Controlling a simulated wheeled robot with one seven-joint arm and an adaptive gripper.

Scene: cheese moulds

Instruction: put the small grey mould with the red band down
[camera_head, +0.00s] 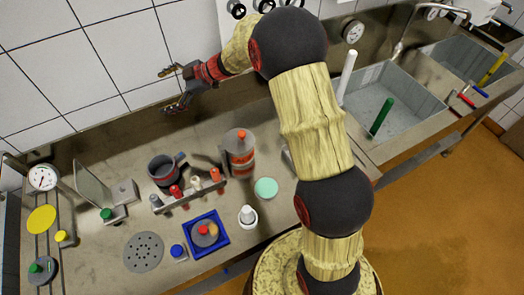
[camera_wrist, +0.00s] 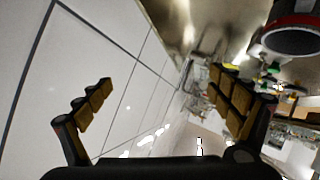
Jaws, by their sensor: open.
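A grey cylinder with a red-orange band and an orange knob (camera_head: 239,153) stands upright on the steel counter, right of the knobbed rack. It is the banded grey thing I see most clearly; I cannot tell whether it is the small mould. A round dark grey piece with a red knob (camera_head: 203,236) sits in the blue tray (camera_head: 223,243). My gripper (camera_head: 172,89) is open and empty, up by the tiled wall, above and apart from the counter. In the wrist view its fingers (camera_wrist: 165,105) are spread wide, with a dark round thing with a red band (camera_wrist: 293,38) at top right.
A dark grey mug (camera_head: 166,171) stands behind a rack with red knobs (camera_head: 196,190). A white-topped piece (camera_head: 248,217), a mint disc (camera_head: 266,188) and a perforated grey disc (camera_head: 143,251) are nearby. A dial gauge (camera_head: 43,178) is at left, a sink (camera_head: 385,95) at right.

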